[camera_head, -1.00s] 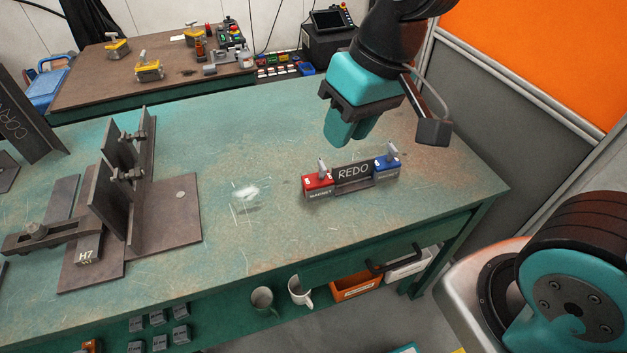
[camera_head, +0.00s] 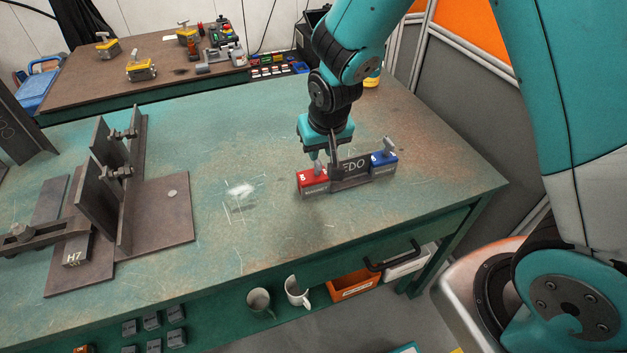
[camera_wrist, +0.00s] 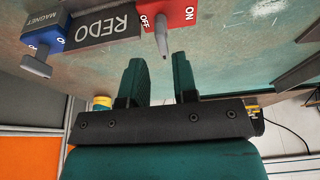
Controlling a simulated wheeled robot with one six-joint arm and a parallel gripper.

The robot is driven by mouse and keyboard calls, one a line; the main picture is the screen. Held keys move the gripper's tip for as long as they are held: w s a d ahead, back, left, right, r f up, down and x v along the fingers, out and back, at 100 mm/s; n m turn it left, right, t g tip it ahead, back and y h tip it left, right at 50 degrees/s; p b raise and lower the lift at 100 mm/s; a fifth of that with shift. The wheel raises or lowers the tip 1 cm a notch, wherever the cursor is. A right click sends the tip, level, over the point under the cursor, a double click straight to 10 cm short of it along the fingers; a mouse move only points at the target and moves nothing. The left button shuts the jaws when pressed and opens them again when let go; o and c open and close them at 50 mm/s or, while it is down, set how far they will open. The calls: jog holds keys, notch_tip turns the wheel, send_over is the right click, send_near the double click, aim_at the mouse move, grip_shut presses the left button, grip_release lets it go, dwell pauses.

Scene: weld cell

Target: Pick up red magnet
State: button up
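The red magnet (camera_head: 312,182) sits on the green table at the left end of a dark plate marked REDO (camera_head: 353,167). A blue magnet (camera_head: 384,164) sits at the plate's right end. My gripper (camera_head: 326,163) is just above and behind the red magnet in the head view. In the wrist view its two teal fingers (camera_wrist: 159,75) are apart with nothing between them. The red magnet (camera_wrist: 180,14) and its grey lever (camera_wrist: 160,42) lie just beyond the fingertips, with the lever lined up with the gap. My gripper partly hides the lever in the head view.
A steel fixture with upright plates and clamps (camera_head: 108,190) stands on the table's left.

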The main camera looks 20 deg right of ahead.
aim_at(313, 182)
jog(key=shift+s+p+x, duration=0.15)
jog(key=shift+p+x, duration=0.1)
jog(key=shift+x, duration=1.1)
jog(key=shift+s+p+x, duration=0.1)
jog(key=shift+p+x, duration=0.1)
jog(key=shift+x, duration=1.2)
jog(key=shift+a, duration=0.15)
jog(key=shift+c, duration=0.4)
grip_shut()
